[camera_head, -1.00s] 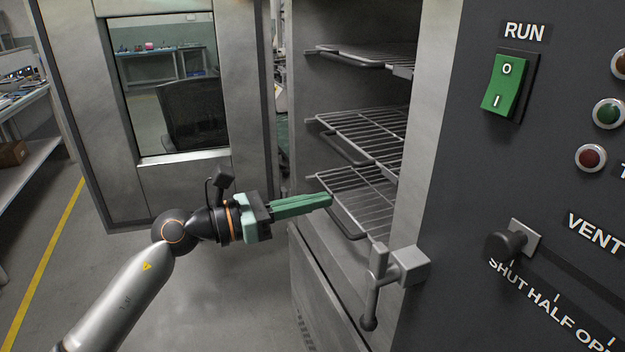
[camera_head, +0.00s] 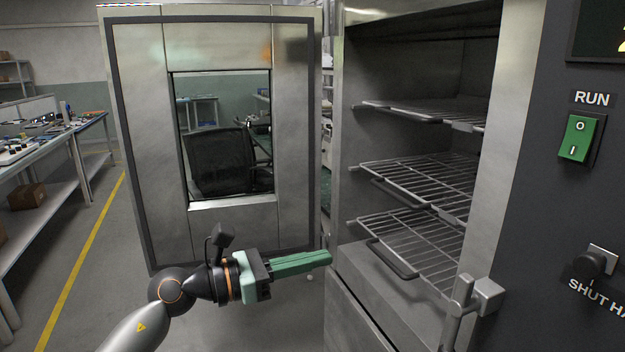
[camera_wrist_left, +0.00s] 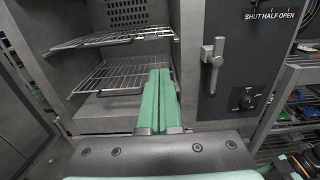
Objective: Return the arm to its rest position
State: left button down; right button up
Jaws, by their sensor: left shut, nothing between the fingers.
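My left gripper (camera_head: 328,256) is shut and empty, its green fingers together and pointing right in the head view. It is in front of the open oven chamber, left of and below the lowest wire rack (camera_head: 415,245), apart from it as far as I can tell. In the left wrist view the closed fingers (camera_wrist_left: 160,95) point toward the chamber and overlap the lower rack (camera_wrist_left: 115,75). The left forearm comes in from the bottom left.
The oven door (camera_head: 140,120) with its window stands open at the left. A latch handle (camera_head: 470,305), a green RUN switch (camera_head: 578,138) and a vent knob (camera_head: 590,266) are at the right. A workbench (camera_head: 40,150) stands far left. Open floor lies between bench and door.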

pick_arm(q)
jog(key=s+a+f+n+t+y+p, duration=0.3)
jog(key=a+f+n+t+y+p, duration=0.25)
jog(key=n, duration=1.15)
jog(key=s+a+f+n+t+y+p, duration=0.3)
jog(key=a+f+n+t+y, duration=0.35)
jog(key=n, duration=1.05)
jog(key=s+a+f+n+g+y+p, duration=0.1)
jog(key=s+f+n+g, duration=0.4)
jog(key=s+f, duration=0.5)
jog(key=s+a+f+n+g+y+p, duration=0.1)
jog(key=s+a+f+n+g, duration=0.3)
jog(key=s+f+n, duration=0.4)
jog(key=shift+s+f+n+g+p, duration=0.3)
jog(key=shift+s+f+g+p, duration=0.1)
jog(key=shift+s+f+p, duration=0.5)
pick_arm(e)
jog(key=s+d+r+h, duration=0.1)
jog(key=s+d+r, duration=0.1)
jog(key=r, duration=0.7)
jog(key=shift+d+m, duration=0.3)
jog(key=shift+d, duration=0.5)
pick_arm(q)
jog(key=shift+w, duration=0.1)
pick_arm(e)
jog(key=shift+d, duration=0.1)
